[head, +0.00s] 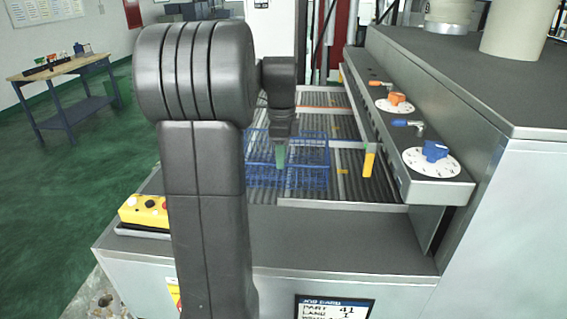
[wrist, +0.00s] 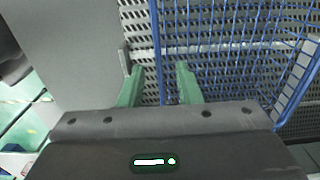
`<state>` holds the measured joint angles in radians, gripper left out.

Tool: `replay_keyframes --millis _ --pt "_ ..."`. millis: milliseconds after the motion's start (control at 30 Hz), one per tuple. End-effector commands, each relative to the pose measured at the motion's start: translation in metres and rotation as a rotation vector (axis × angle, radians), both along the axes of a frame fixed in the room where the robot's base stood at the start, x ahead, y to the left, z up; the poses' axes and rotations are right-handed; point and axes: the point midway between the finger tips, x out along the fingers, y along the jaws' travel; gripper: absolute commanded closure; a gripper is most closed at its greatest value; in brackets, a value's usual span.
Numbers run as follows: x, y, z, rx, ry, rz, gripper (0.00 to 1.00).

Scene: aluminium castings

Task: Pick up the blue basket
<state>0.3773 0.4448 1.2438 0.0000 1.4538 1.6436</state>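The blue wire basket (head: 312,172) sits on the dark slatted rack of the machine in the head view, partly hidden behind my arm. In the wrist view the basket (wrist: 230,50) fills the right half. My gripper (head: 281,156) points down at the basket in the head view. In the wrist view my gripper (wrist: 161,75) is open, its two green fingers apart. One basket side wall shows between the fingers, and neither finger visibly closes on it. Whether the fingertips reach down past its rim I cannot tell.
A sloped panel with an orange knob (head: 396,99) and a blue knob (head: 434,150) runs along the right. A yellow-and-green upright piece (head: 369,161) stands right of the basket. A yellow button box (head: 144,211) is at the front left. A workbench (head: 62,75) stands far left.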

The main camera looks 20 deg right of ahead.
Motion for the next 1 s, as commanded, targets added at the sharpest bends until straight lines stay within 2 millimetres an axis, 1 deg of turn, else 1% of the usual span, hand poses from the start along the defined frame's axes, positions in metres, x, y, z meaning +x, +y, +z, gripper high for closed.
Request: replay_keyframes --millis 33,267,533,633,833,867,1000 --pt "0.0 0.0 -0.006 0.0 0.001 0.0 0.69" --pt "0.0 0.001 -0.022 0.001 0.002 0.0 0.69" --pt "0.002 0.003 -0.061 0.001 0.003 0.001 0.69" --pt "0.002 0.003 -0.066 0.0 0.0 0.0 0.69" --pt "0.002 0.003 -0.067 0.0 -0.001 0.0 0.69" --pt "0.002 0.003 -0.067 0.0 -0.001 0.0 0.71" --pt "0.002 0.003 -0.067 0.0 -0.001 0.0 0.99"
